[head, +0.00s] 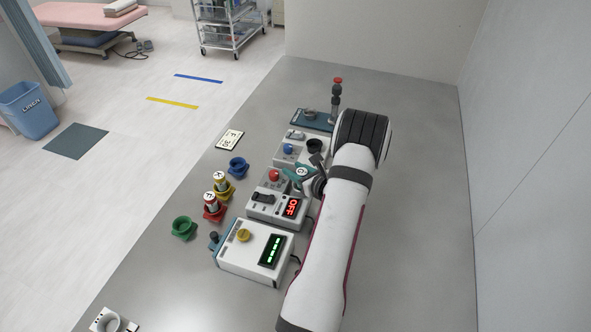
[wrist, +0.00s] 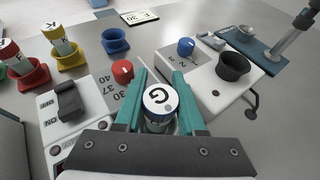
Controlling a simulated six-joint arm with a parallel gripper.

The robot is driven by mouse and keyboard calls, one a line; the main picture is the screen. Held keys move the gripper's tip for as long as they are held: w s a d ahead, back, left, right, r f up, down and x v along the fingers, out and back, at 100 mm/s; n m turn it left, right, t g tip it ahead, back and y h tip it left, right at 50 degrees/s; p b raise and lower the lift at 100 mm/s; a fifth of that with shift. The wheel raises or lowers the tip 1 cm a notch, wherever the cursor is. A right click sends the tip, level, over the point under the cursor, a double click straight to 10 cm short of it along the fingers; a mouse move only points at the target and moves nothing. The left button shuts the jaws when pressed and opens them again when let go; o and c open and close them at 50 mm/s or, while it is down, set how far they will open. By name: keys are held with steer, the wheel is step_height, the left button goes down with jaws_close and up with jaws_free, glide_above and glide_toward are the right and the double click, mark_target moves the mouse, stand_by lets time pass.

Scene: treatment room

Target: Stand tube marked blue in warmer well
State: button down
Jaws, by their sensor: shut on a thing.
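My gripper (wrist: 160,105) has teal fingers shut on a tube with a white cap (wrist: 158,98) lettered G and a blue band round its rim. In the head view my gripper (head: 300,174) and the cap are over the far end of the warmer (head: 262,207), the unit with a red knob (head: 274,175), a black switch and a red OFF display. In the wrist view the warmer (wrist: 98,92) shows temperature numbers by its knob. The tube's lower part and the warmer's well are hidden, so I cannot tell whether the tube is in the well.
An empty blue holder (head: 237,168) stands left. Yellow (head: 222,183) and red (head: 212,205) capped tubes stand in their holders beside an empty green holder (head: 183,228). A unit with a blue knob and black cup (head: 315,146) is behind; another unit (head: 240,255) is in front.

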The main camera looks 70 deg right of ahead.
steer(key=shift+f, duration=0.55)
steer(key=c, duration=0.8)
jaws_free()
steer(key=v, duration=1.1)
